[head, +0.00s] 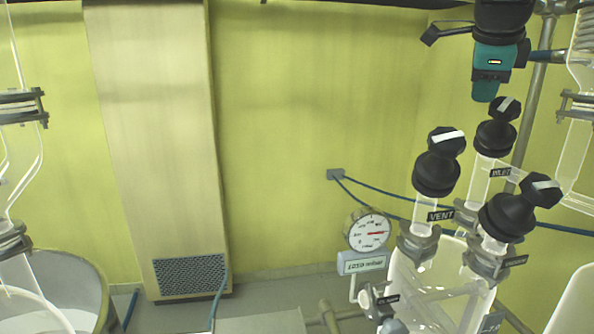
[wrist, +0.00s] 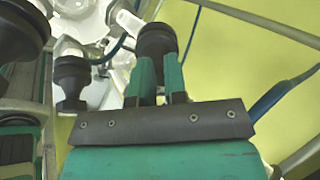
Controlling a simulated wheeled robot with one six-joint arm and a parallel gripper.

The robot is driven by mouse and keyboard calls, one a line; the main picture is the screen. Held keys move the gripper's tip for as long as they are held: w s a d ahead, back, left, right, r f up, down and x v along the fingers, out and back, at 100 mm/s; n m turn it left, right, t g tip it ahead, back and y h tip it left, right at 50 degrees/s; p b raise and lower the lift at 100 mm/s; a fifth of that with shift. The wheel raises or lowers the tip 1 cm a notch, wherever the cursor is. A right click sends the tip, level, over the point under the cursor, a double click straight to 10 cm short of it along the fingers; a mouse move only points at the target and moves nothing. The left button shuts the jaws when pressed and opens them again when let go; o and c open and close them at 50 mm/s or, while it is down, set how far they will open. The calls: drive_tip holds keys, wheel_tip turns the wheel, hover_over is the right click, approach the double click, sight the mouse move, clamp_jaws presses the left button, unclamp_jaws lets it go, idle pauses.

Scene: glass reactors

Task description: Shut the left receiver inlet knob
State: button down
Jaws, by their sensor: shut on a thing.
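The inlet knob (head: 495,137) is black with a white bar on its top, beside a label reading INLET, on the glass receiver (head: 410,285) at the right of the head view. My teal gripper (head: 487,97) comes down from the top right, with its fingertips at the knob's top. In the wrist view, my gripper (wrist: 159,64) has its two fingers around a black knob (wrist: 156,38), which I take to be the inlet knob. The fingers hide part of it. How far the knob is turned cannot be told.
The vent knob (head: 436,174) stands close at left, and another black knob (head: 507,216) is in front, its label unclear. A round gauge (head: 367,231) and blue cables (head: 385,207) are nearby. A metal post (head: 533,100) stands behind right.

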drive_tip(key=shift+w+d+f+p, duration=0.2)
drive_tip(key=shift+w+f+p, duration=0.1)
drive_tip(key=shift+r, duration=0.1)
drive_tip(key=shift+w+p+v, duration=0.1)
drive_tip(key=shift+p+v, duration=0.9)
drive_tip(key=shift+v, duration=0.4)
drive_tip(key=shift+w+p+v, duration=0.15)
drive_tip(key=shift+p+v, duration=0.8)
drive_tip(key=shift+v, duration=0.45)
